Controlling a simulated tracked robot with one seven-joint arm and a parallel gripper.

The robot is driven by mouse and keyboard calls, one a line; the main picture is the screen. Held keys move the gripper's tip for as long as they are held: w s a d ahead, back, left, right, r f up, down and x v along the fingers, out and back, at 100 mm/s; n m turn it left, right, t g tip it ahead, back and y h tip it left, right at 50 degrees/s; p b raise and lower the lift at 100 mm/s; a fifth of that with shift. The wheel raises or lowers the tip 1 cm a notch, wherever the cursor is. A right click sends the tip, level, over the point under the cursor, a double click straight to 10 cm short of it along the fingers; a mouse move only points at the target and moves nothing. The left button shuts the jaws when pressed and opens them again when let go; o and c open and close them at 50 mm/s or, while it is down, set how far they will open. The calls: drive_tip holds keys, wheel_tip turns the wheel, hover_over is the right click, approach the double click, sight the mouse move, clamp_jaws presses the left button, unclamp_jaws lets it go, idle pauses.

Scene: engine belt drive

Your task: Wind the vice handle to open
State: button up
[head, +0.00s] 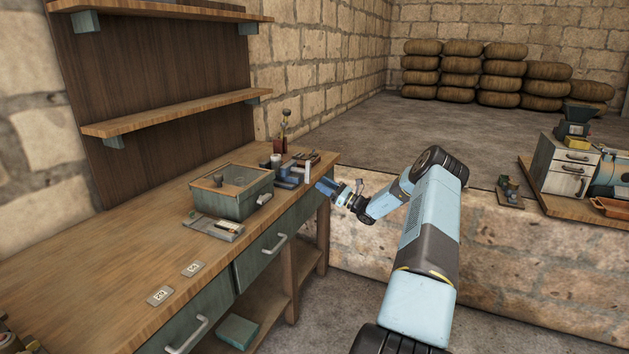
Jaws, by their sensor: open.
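The vice (291,172), small, grey and blue in the head view, sits near the far right corner of the wooden workbench (120,255). My gripper (326,188) is just right of the vice, at the bench's right edge, with its fingers pointing left toward it. The fingers are open. The vice handle cannot be made out at this size; it may be hidden by my gripper. I cannot tell whether the fingers touch the vice or are around its handle.
Several small items crowd the bench's far corner. Two numbered plates (160,296) lie nearer. A low stone wall (500,240) runs behind my arm.

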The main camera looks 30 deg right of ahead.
drive_tip(key=v, duration=0.5)
drive_tip(key=shift+s+d+f, duration=0.15)
drive_tip(key=shift+s+d, duration=0.1)
drive_tip(key=shift+s, duration=0.05)
